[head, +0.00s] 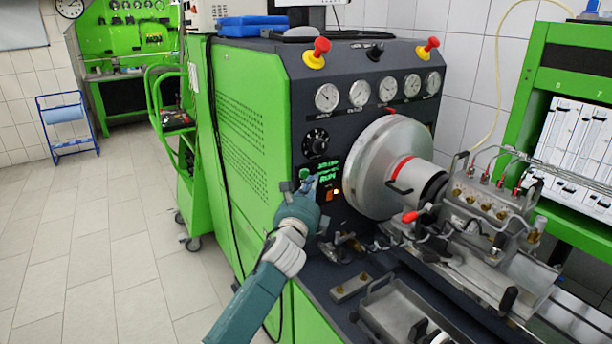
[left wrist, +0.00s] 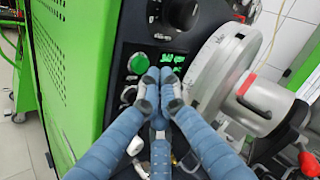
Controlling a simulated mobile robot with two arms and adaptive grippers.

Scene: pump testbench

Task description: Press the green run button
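The round green run button (head: 304,174) is on the dark front panel of the test bench, left of the green lit display (head: 328,174). In the left wrist view the button (left wrist: 138,63) shows whole, just up and left of my fingertips. My left gripper (head: 303,186) is in front of the panel, close below the button in the head view. In the left wrist view its fingers (left wrist: 160,76) are together with nothing between them, and they cover part of the display's lower area. I cannot tell whether the tips touch the panel. My right gripper is not in view.
A black dial (head: 315,142) sits above the button, and a large metal disc (head: 384,168) stands to the right. Red mushroom knobs (head: 316,52) are on top of the panel. A metal tray (head: 395,312) lies on the bench below. The tiled floor (head: 90,265) at left is clear.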

